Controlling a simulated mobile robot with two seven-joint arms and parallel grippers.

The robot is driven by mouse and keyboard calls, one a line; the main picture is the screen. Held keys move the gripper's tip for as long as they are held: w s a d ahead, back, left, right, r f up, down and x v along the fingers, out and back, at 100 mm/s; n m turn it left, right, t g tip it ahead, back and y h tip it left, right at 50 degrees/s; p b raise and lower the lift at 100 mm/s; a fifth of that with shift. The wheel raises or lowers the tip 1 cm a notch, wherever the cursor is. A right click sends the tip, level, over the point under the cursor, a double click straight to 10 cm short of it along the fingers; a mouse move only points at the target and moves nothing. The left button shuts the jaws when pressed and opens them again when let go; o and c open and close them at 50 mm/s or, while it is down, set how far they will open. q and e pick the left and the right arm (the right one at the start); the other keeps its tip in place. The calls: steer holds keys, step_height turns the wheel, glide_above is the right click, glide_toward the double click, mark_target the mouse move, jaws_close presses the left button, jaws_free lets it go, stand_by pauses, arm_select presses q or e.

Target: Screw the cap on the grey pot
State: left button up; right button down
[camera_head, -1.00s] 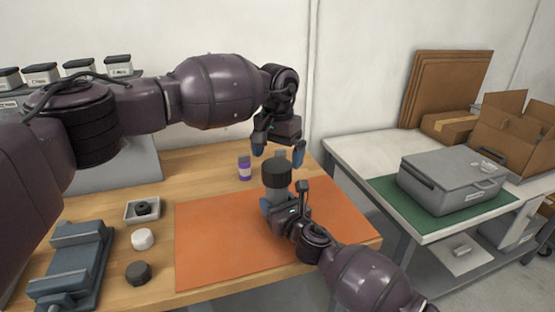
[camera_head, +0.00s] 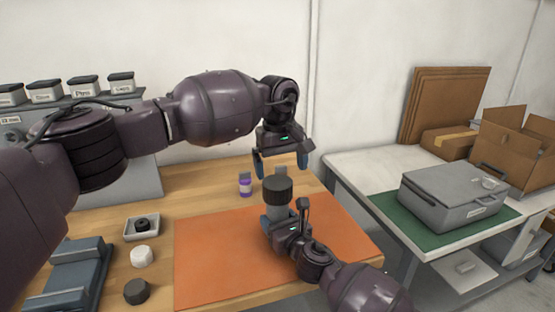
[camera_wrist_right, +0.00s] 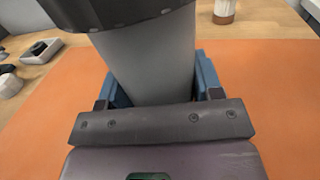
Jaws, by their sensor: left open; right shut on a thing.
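The grey pot (camera_head: 279,213) stands upright over the orange mat with a black ribbed cap (camera_head: 278,189) on its top. I cannot tell how tightly the cap sits. My right gripper (camera_head: 272,222) is shut on the pot's body; in the right wrist view the pot (camera_wrist_right: 150,65) rises between the blue fingers, with the cap (camera_wrist_right: 100,12) at the top edge. My left gripper (camera_head: 281,166) is open and empty. It hangs above and behind the cap, fingers pointing down, apart from it.
The orange mat (camera_head: 215,260) lies on the wooden table. At the left are a small tray (camera_head: 142,228) with a black part, a white cap (camera_head: 141,256), a dark cap (camera_head: 137,291) and a blue-grey fixture (camera_head: 75,278). A side table (camera_head: 350,165) stands right.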

mark_target(277, 182)
arm_select(q)
steer(key=n, duration=0.7)
steer(key=shift+r, duration=0.35)
steer(key=n, duration=0.6)
steer(key=shift+a+r+n, duration=0.15)
steer(key=shift+r+n, duration=0.1)
steer(key=shift+n, duration=0.15)
steer(key=n, duration=0.6)
steer(key=shift+a+r+n, duration=0.15)
steer(key=shift+n, duration=0.25)
steer(key=n, duration=0.6)
steer(key=shift+s+a+y, duration=0.1)
steer(key=shift+y, duration=0.2)
steer(key=shift+f, duration=4)
steer(key=shift+c, duration=0.2)
